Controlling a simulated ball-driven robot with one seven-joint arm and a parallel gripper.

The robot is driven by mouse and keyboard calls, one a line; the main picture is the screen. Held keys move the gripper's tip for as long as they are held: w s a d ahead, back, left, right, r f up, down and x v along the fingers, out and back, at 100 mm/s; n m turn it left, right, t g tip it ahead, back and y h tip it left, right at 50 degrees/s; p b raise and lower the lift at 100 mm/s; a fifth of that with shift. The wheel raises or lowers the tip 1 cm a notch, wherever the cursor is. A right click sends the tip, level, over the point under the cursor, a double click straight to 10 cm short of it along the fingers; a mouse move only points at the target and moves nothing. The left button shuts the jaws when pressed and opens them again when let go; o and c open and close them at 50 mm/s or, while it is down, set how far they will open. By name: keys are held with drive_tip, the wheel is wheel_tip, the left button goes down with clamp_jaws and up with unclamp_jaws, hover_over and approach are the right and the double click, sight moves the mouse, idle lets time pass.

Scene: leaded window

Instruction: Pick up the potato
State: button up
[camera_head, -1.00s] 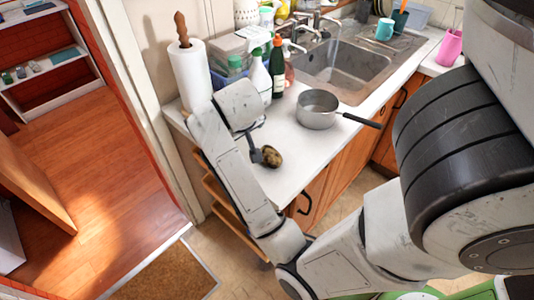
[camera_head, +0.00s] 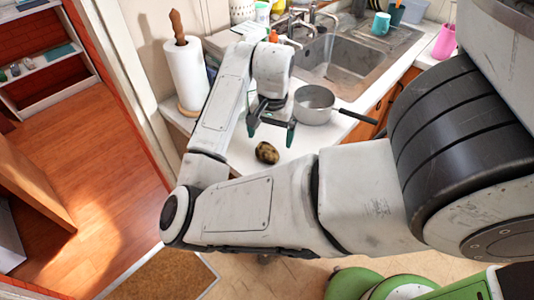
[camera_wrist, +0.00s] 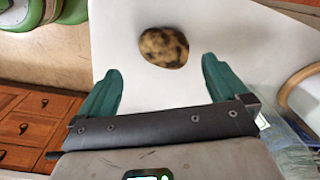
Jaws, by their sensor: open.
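The potato (camera_head: 267,152) is brown with dark mottling and lies on the white counter near its front edge. In the wrist view the potato (camera_wrist: 163,47) lies beyond the fingertips, roughly centred between them. My gripper (camera_head: 272,130) is open and empty, with two green fingers spread apart. In the head view it is just above the potato in the picture, apart from it. The wrist view shows the gripper (camera_wrist: 160,75) with nothing between its fingers.
A metal saucepan (camera_head: 314,104) stands right of my gripper, its dark handle pointing right. A paper towel roll (camera_head: 187,75) stands at the left. The sink (camera_head: 350,55) is behind. The counter (camera_head: 238,158) around the potato is clear.

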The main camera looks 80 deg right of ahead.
sight(267, 148)
drive_tip(key=shift+w+d+f+p, duration=0.1)
drive_tip(key=shift+w+f+p, duration=0.1)
drive_tip(key=shift+f, duration=1.05)
drive_tip(key=shift+w+a+f+p, duration=0.1)
drive_tip(key=shift+f+p, duration=0.1)
drive_tip(key=shift+f, duration=1)
drive_tip(key=shift+w+d+f+p, duration=0.1)
drive_tip(key=shift+w+f+p, duration=0.1)
drive_tip(key=shift+f, duration=1.05)
drive_tip(key=c, duration=1.1)
